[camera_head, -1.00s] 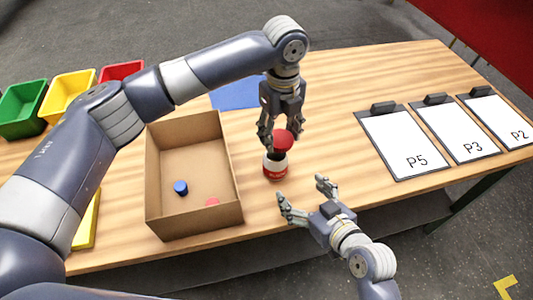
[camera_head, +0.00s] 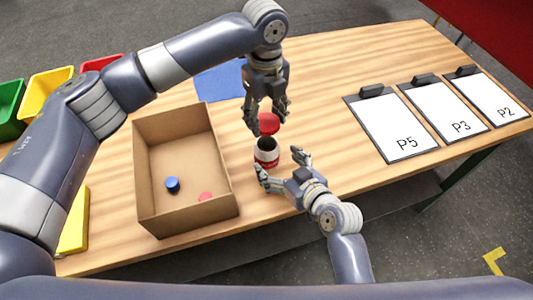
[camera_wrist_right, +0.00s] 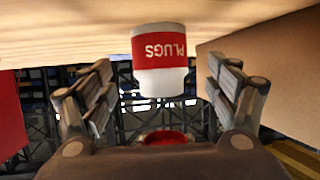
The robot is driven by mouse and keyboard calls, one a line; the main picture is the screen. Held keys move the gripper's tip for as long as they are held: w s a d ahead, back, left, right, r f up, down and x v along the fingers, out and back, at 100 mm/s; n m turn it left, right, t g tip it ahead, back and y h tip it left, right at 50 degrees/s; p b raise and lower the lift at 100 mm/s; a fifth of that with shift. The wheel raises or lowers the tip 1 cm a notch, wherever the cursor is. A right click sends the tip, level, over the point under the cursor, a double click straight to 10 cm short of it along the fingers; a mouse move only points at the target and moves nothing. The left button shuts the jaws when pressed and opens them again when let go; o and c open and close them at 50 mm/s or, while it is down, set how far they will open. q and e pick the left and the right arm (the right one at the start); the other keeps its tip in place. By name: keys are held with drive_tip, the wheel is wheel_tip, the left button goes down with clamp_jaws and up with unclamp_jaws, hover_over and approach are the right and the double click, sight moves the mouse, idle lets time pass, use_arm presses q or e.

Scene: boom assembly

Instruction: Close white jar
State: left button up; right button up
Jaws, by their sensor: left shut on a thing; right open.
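The white jar (camera_head: 266,157) with a red label stands upright on the table, its dark open mouth facing up. In the right wrist view, the jar (camera_wrist_right: 159,62) appears upside down and its label reads PLUGS. My left gripper (camera_head: 265,120) is shut on a red lid (camera_head: 269,123) and holds it just above the jar's mouth. The lid (camera_wrist_right: 165,138) also shows at the bottom of the right wrist view. My right gripper (camera_head: 281,167) is open, low over the table, with its fingers on either side of the jar and gaps to it.
A cardboard box (camera_head: 155,219) with a blue cap (camera_head: 172,184) and a red cap (camera_head: 206,197) stands left of the jar. Clipboards P5 (camera_head: 395,130), P3 (camera_head: 445,110) and P2 (camera_head: 487,97) lie at right. A blue sheet (camera_head: 219,82) lies behind the box.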

sight(274, 159)
drive_tip(key=x, duration=0.6)
drive_tip(key=shift+w, duration=0.1)
drive_tip(key=shift+c, duration=0.5)
drive_tip(key=c, duration=1.5)
use_arm(q)
drive_tip(key=shift+f, duration=2.45)
drive_tip(key=shift+f, duration=0.1)
drive_tip(key=shift+f, duration=0.8)
drive_tip(key=shift+f, duration=0.55)
